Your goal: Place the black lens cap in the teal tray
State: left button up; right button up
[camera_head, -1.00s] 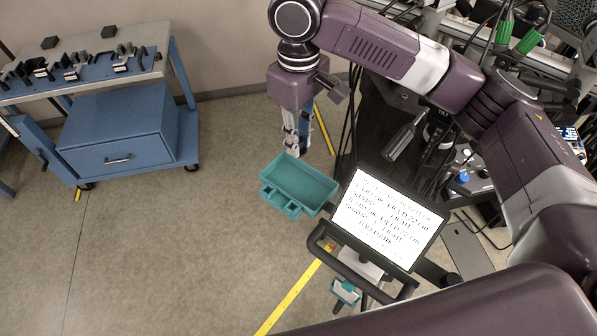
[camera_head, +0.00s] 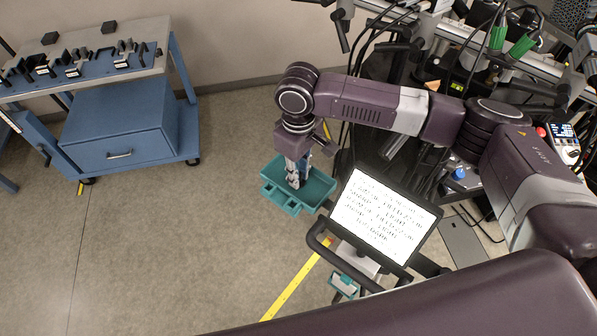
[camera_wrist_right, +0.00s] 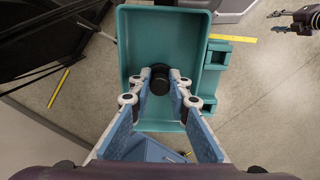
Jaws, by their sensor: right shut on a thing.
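The teal tray (camera_head: 320,188) sits beside the tilted screen in the head view. It also shows in the right wrist view (camera_wrist_right: 185,40), where its bare floor lies under my fingers. My right gripper (camera_head: 293,183) points down over the tray. In the right wrist view my right gripper (camera_wrist_right: 160,84) is shut on the round black lens cap (camera_wrist_right: 160,77), held between the fingertips within the tray's outline. I cannot tell whether the cap touches the tray floor. In the head view the cap is too small to make out.
A screen (camera_head: 385,215) with a black frame and handle stands just right of the tray. A blue-framed cart (camera_head: 120,125) with black parts on top stands at the left. Yellow tape (camera_head: 297,292) marks the floor. Open floor lies left of the tray.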

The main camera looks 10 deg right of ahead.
jog(key=shift+f, duration=0.15)
jog(key=o, duration=0.7)
notch_tip(320, 180, up, 12)
jog(key=b, duration=0.2)
jog(key=shift+r+b, duration=0.2)
jog(key=shift+b, duration=0.1)
